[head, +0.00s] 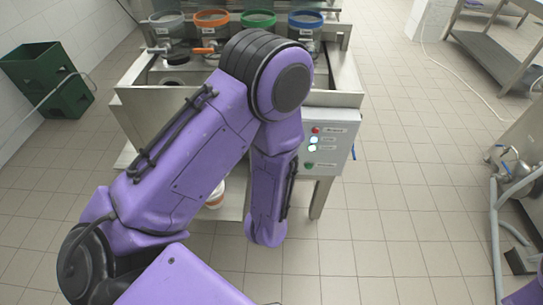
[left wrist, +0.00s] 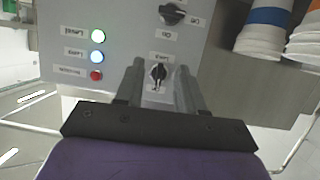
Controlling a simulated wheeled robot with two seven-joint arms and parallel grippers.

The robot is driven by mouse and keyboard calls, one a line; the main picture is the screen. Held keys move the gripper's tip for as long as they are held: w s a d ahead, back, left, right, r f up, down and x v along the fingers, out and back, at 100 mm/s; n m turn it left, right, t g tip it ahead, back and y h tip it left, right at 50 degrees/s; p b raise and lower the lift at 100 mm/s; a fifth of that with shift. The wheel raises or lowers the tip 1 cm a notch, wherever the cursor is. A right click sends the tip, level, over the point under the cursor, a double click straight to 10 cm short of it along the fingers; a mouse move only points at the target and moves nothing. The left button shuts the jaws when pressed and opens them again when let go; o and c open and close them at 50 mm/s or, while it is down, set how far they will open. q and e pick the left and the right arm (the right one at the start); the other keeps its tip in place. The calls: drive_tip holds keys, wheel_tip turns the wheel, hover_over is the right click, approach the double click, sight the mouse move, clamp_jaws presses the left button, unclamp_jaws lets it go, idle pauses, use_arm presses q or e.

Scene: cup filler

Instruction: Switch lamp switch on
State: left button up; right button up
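A grey control panel (left wrist: 125,28) fills much of the left wrist view. A small black rotary switch (left wrist: 158,73) sits on it, with a label too blurred to read surely. My left gripper (left wrist: 161,66) is open, one finger on each side of this switch. I cannot tell whether the fingers touch it. A second black switch (left wrist: 172,13) is at the top of the view. In the head view the control box (head: 340,150) stands right of my purple left arm, which hides the left gripper and the switches. My right gripper is in neither view.
Stacked cups (left wrist: 264,28) are at the upper right. Four coloured containers stand behind the metal counter, including a blue-rimmed one (head: 305,20). Floor right of the box is clear.

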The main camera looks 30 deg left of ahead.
use_arm(q)
drive_tip(key=w+a+r+t+y, duration=0.2)
drive_tip(key=w+a+t, duration=0.1)
drive_tip(key=w+a, duration=0.3)
drive_tip(key=shift+w+n+t+y, duration=0.3)
drive_tip(key=shift+w, duration=0.9)
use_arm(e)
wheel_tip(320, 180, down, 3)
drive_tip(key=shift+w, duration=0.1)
use_arm(q)
drive_tip(key=shift+r, duration=0.1)
clamp_jaws()
